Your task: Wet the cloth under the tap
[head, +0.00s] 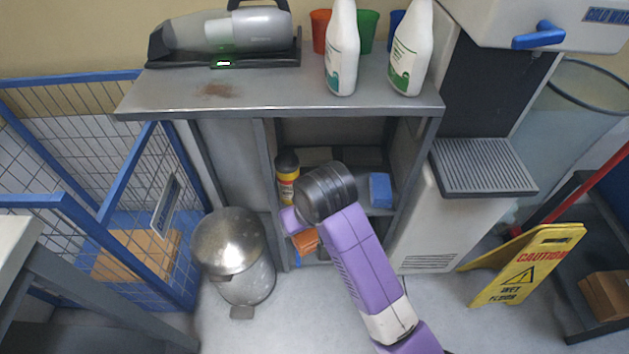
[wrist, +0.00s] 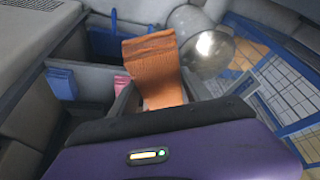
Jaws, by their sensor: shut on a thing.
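An orange cloth (wrist: 152,62) stands up from between the jaws of my gripper (wrist: 150,106) in the wrist view; the jaws are shut on it. In the head view the orange cloth (head: 304,241) shows at the lower shelf opening, partly hidden by my purple arm. The jaws are hidden there. The water dispenser (head: 440,215), marked for cold water, stands to the right of the shelf unit. Its blue lever (head: 538,37) is at the upper right, above a grey slotted drip tray (head: 485,166). The cloth is well below and left of the tray.
A metal shelf unit (head: 285,104) holds white bottles, cups and a hand vacuum (head: 225,32) on top. A yellow-black can (head: 287,177) and blue sponge (head: 380,190) are inside. A pedal bin (head: 233,255) and blue cage stand left. A wet-floor sign (head: 520,265) stands right.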

